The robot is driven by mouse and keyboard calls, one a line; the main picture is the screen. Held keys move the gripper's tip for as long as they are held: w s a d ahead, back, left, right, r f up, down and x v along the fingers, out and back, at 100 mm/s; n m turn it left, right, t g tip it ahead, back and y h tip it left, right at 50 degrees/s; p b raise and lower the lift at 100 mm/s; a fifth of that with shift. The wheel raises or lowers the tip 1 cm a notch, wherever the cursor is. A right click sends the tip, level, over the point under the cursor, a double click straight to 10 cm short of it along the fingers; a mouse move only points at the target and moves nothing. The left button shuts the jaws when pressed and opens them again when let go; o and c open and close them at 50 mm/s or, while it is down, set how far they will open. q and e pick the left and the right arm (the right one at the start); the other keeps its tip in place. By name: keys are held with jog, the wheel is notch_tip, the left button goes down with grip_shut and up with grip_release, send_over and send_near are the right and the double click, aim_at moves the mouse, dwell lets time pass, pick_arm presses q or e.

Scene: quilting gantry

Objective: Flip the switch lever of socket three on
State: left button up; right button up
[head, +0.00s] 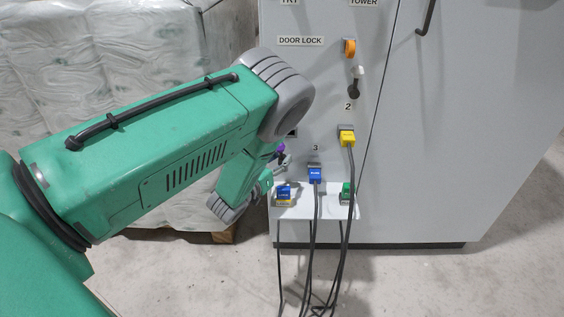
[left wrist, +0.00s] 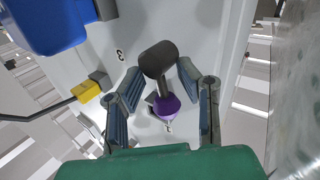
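The switch lever with a dark knob (left wrist: 158,58) and a purple part (left wrist: 168,107) shows in the left wrist view, near the printed "3" label (left wrist: 120,55). The purple part also shows in the head view (head: 281,147). My left gripper (left wrist: 160,77) is open, with one finger on each side of the lever; I see gaps between fingers and lever. In the head view my left arm hides most of this gripper and the lever. A blue plug (head: 315,174) sits below the "3" label on the grey cabinet (head: 460,130). My right gripper is not in view.
The lever of socket two (head: 354,87) and its yellow plug (head: 346,137) are to the right. An orange door-lock knob (head: 349,47) is above. Wrapped pallet goods (head: 150,60) stand left.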

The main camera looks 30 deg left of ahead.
pick_arm(q)
jog(key=shift+w, duration=0.5)
grip_shut()
jog(key=shift+d+r+m+g+p, duration=0.1)
jog(key=shift+r+m+g+p, duration=0.2)
jog(key=shift+p, duration=0.7)
jog(key=shift+f+m+p, duration=0.25)
jog(key=shift+m+p, duration=0.15)
jog(key=shift+p, duration=0.05)
jog(key=shift+f, duration=0.1)
grip_release()
